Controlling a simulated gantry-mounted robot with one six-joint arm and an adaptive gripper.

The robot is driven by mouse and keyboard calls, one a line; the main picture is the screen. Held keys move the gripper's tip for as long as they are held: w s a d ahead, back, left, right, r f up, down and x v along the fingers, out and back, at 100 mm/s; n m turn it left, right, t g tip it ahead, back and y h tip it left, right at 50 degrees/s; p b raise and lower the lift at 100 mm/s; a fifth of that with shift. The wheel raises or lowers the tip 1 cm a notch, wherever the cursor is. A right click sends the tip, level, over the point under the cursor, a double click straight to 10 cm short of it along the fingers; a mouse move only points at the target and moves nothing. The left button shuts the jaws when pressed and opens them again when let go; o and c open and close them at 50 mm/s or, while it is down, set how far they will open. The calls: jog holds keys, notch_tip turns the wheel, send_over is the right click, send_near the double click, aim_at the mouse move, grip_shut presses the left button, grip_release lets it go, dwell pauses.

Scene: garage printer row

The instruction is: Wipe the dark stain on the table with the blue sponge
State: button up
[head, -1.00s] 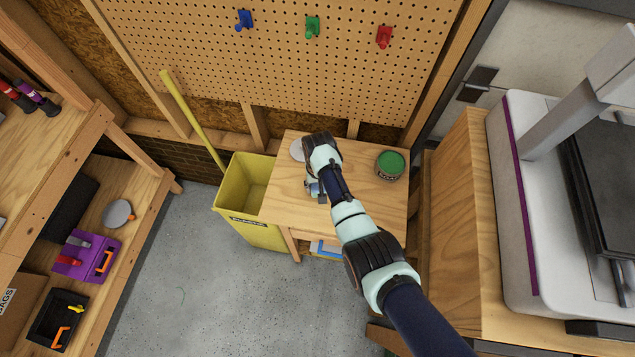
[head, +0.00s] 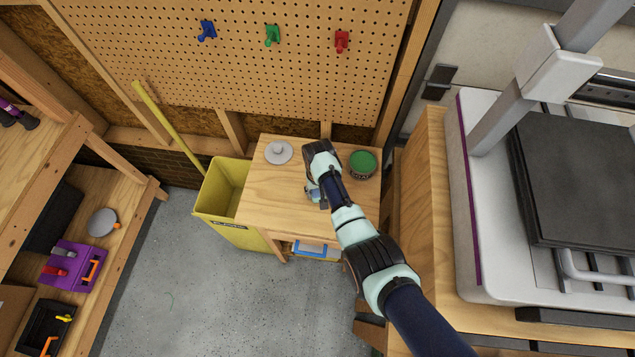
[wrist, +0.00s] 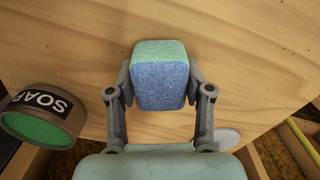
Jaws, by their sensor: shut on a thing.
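The blue sponge (wrist: 161,88), with a light green layer, is gripped between both fingers of my gripper (wrist: 160,88) in the wrist view. In the head view my gripper (head: 314,191) is over the small wooden table (head: 270,190), mostly covered by my arm, with a bit of blue showing beside it. I cannot tell whether the sponge touches the tabletop. No dark stain shows in either view; part of the tabletop is hidden behind my arm and the sponge.
A soap tin (head: 362,164) with a green top stands at the table's right, close to my arm. A pale round disc with a knob (head: 278,152) lies at the back left. A yellow bin (head: 222,190) stands left of the table, and a printer (head: 480,190) at the right.

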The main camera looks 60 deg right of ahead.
notch_tip(320, 180, up, 4)
jog(key=shift+w+a+p, duration=0.1)
jog(key=shift+w+p, duration=0.05)
jog(key=shift+p, duration=1)
notch_tip(320, 180, up, 4)
jog(key=p, duration=0.4)
jog(key=shift+r, duration=0.1)
